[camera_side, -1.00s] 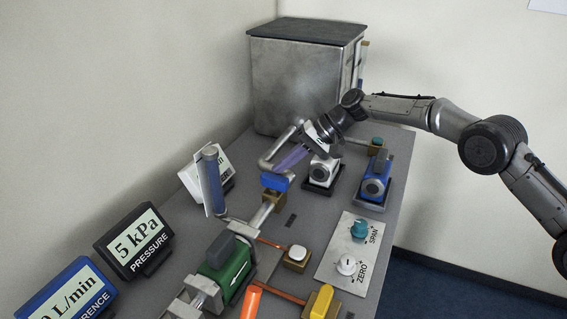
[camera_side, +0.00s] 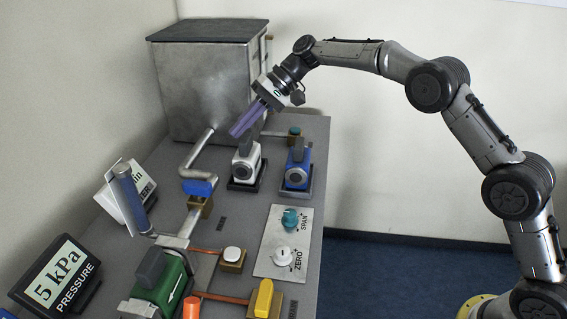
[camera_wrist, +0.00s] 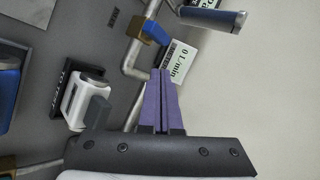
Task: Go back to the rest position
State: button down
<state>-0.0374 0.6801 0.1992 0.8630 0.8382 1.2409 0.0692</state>
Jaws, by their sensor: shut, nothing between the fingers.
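My gripper (camera_side: 236,133) has purple fingers and hangs in the air above the far part of the grey table (camera_side: 233,200). In the side view its fingers point down and left, in front of the metal tank and above the white device (camera_side: 245,163). In the wrist view the purple fingers (camera_wrist: 161,72) lie side by side, shut, with nothing between them. The white device (camera_wrist: 84,100) is left of the fingers there.
The metal tank (camera_side: 207,95) stands at the back. A blue device (camera_side: 298,168) is right of the white one. A pipe with a blue valve handle (camera_side: 198,187) runs at left. A plate with knobs (camera_side: 277,262) and the pressure display (camera_side: 56,278) are nearer. Air right of the table is free.

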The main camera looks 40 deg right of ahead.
jog(key=s+d+r+n+t, duration=0.1)
jog(key=s+r, duration=0.3)
jog(key=r, duration=0.3)
jog(key=s+d+r+t, duration=0.1)
jog(key=s+r, duration=0.3)
jog(key=r, duration=0.4)
jog(key=s+d+r+t+h, duration=0.1)
jog(key=s+d+r, duration=0.1)
jog(key=s, duration=0.5)
jog(key=s+d+r+h, duration=0.1)
jog(key=s+d+h, duration=0.15)
jog(key=s, duration=0.45)
jog(key=s+d+f+t+h, duration=0.1)
jog(key=s+d+f, duration=0.2)
jog(key=s, duration=0.4)
jog(key=s+d+f+h, duration=0.2)
jog(key=s+d+f, duration=0.1)
jog(key=s, duration=0.5)
jog(key=s+d+f+n+h, duration=0.1)
jog(key=s+d+f, duration=0.1)
jog(key=f, duration=0.4)
jog(key=s+d+f+n+h, duration=0.1)
jog(key=s+d+f, duration=0.2)
jog(key=s+f, duration=0.2)
jog(key=shift+s+d+f+g, duration=0.15)
jog(key=shift+s+f+g, duration=0.15)
jog(key=shift+f+g, duration=0.15)
jog(key=shift+h, duration=0.25)
